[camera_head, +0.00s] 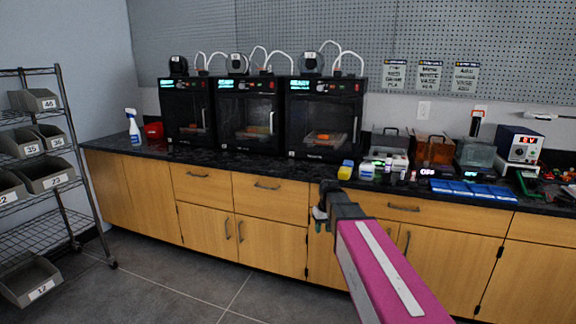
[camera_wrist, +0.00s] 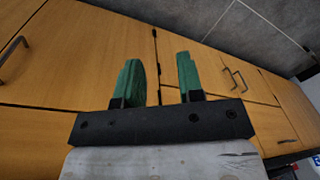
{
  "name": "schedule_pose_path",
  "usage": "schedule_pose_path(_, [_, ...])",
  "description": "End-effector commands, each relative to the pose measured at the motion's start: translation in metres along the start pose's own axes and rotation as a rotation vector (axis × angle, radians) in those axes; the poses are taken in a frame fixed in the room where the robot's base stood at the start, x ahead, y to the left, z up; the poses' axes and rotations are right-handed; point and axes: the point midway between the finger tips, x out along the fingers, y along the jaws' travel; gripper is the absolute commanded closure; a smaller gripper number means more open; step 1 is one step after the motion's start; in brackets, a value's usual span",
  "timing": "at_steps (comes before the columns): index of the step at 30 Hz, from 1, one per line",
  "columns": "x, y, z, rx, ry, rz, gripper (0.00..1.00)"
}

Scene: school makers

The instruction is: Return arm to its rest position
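My gripper (camera_head: 319,214) is at the end of my pink arm, in front of the wooden cabinets below the counter. In the wrist view its two green fingers (camera_wrist: 159,84) stand apart with a clear gap between them. Nothing is held between them. Cabinet fronts and the grey floor show behind the fingers. The gripper appears apart from the cabinets, though the exact distance is hard to tell.
The black counter (camera_head: 262,165) holds three 3D printers, with the right one (camera_head: 326,117) nearest the middle. Blue trays (camera_head: 473,190), bottles and small machines crowd its right part. A wire shelf (camera_head: 75,170) with grey bins stands left. The floor (camera_head: 190,288) between is clear.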

Motion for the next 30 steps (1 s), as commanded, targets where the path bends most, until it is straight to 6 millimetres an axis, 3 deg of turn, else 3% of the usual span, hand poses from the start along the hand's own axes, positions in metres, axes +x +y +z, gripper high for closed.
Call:
schedule_pose_path(1, [0.014, -0.001, 0.036, 0.030, -0.011, 0.007, 0.65])
schedule_pose_path(6, [0.053, 0.003, 0.116, 0.131, -0.036, 0.039, 0.65])
schedule_pose_path(12, [0.078, 0.003, 0.187, 0.217, -0.055, 0.069, 0.65])
schedule_pose_path(18, [0.087, 0.003, 0.212, 0.252, -0.061, 0.083, 0.65])
schedule_pose_path(30, [0.088, 0.003, 0.211, 0.254, -0.061, 0.083, 0.65])
